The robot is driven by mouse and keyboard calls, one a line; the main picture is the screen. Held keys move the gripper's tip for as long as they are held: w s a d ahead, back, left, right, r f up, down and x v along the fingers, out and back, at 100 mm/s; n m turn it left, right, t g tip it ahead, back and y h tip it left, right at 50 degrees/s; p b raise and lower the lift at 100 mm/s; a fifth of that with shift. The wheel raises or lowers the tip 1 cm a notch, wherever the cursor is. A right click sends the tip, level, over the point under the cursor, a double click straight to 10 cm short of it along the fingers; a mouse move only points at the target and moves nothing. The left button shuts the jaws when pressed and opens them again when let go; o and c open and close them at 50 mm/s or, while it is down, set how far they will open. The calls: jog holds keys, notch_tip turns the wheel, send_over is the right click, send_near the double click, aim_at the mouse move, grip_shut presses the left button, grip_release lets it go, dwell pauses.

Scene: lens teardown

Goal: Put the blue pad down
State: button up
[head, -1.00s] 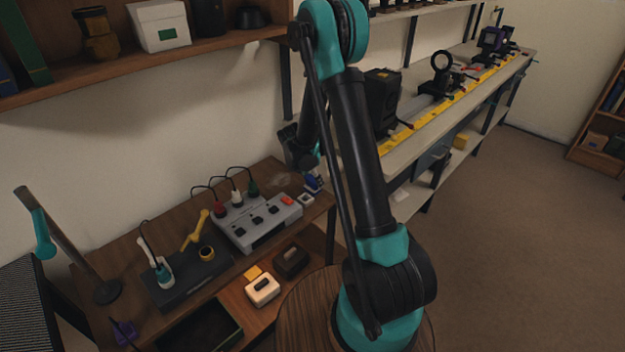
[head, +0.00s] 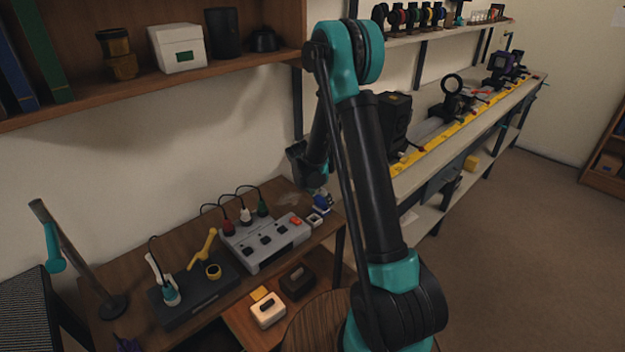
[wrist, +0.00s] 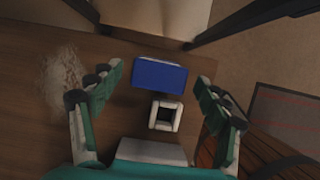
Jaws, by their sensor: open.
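The blue pad (wrist: 160,76) is a flat blue rectangle in the wrist view, between the two fingers of my gripper (wrist: 158,88). The fingers are spread wide, with clear gaps on both sides of the pad. A small white square frame with a dark opening (wrist: 165,114) sits right beside the pad, nearer my palm. In the head view the blue pad (head: 321,201) shows small at the right end of the wooden desk, below my wrist, with the white frame (head: 314,220) just in front. My fingers are hard to make out there. I cannot tell exactly what the pad rests on.
The grey box with switches and plugged leads (head: 265,242) stands left of the pad. A dark tray with tools (head: 195,284) lies farther left. The desk (wrist: 40,125) ends just right of the pad. The long bench with the yellow rail (head: 440,145) extends behind on the right.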

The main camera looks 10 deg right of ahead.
jog(key=v, duration=1.5)
jog(key=s+d+f+m+y, duration=0.1)
jog(key=s+d+m, duration=0.2)
jog(key=s+m, duration=0.5)
jog(key=s+d+m+t+y, duration=0.1)
jog(key=s+d+m, duration=0.2)
jog(key=s+m, duration=0.5)
jog(key=s+d+f+m+y, duration=0.1)
jog(key=s+d+m, duration=0.2)
jog(key=s+m, duration=0.6)
jog(key=shift+s+d+f+y, duration=0.3)
jog(key=shift+s+y, duration=0.1)
jog(key=shift+s, duration=0.35)
